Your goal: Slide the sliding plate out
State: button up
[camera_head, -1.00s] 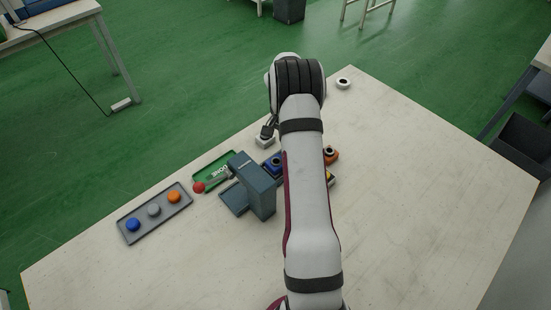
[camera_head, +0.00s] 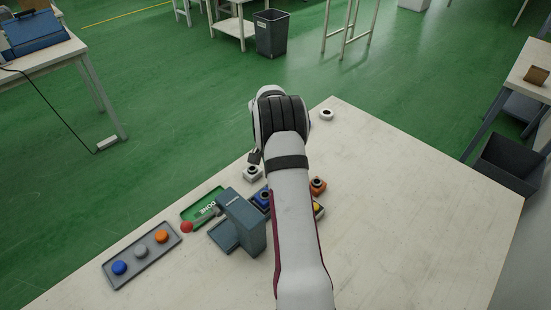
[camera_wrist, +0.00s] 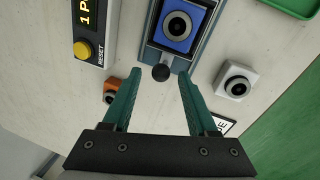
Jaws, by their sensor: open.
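The sliding plate (camera_wrist: 147,57) is a grey-blue plate at the top of the wrist view, carrying a blue block (camera_wrist: 176,28) with a black ring. A round black knob (camera_wrist: 161,73) is at its near end. My gripper (camera_wrist: 160,74) is open, its green fingertips on either side of the knob with visible gaps. I cannot tell whether the fingertips are down at knob height. In the head view the blue block (camera_head: 262,197) is beside the grey-blue press (camera_head: 243,224), which has a red ball handle (camera_head: 187,227). My arm hides the knob and fingers there.
A white block (camera_wrist: 237,83) and an orange block (camera_wrist: 109,88) flank the plate. A counter box with a yellow reset button (camera_wrist: 83,48) is at upper left. A green DONE tray (camera_head: 190,214) and a grey tray of coloured knobs (camera_head: 112,282) lie left of the press.

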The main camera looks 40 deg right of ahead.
notch_tip(320, 180, up, 14)
jog(key=w, duration=0.2)
jog(key=shift+w+a+f, duration=0.2)
jog(key=shift+w+a, duration=0.05)
jog(key=shift+w, duration=0.05)
jog(key=s+a+r+n+t, duration=0.1)
jog(key=a+r+n, duration=0.15)
jog(key=a, duration=0.35)
jog(key=s+a+r+n, duration=0.1)
jog(key=a+r, duration=0.3)
jog(key=a, duration=0.3)
jog(key=s+a+r+n+y, duration=0.15)
jog(key=s+a+n, duration=0.25)
jog(key=s+a, duration=0.75)
jog(key=s+a+f+n+t, duration=0.1)
jog(key=s+a+f, duration=0.3)
jog(key=s+a, duration=0.5)
jog(key=s+n, duration=0.1)
jog(key=s, duration=0.1)
jog(key=shift+s+a+n+y, duration=0.35)
jog(key=shift+a, duration=0.05)
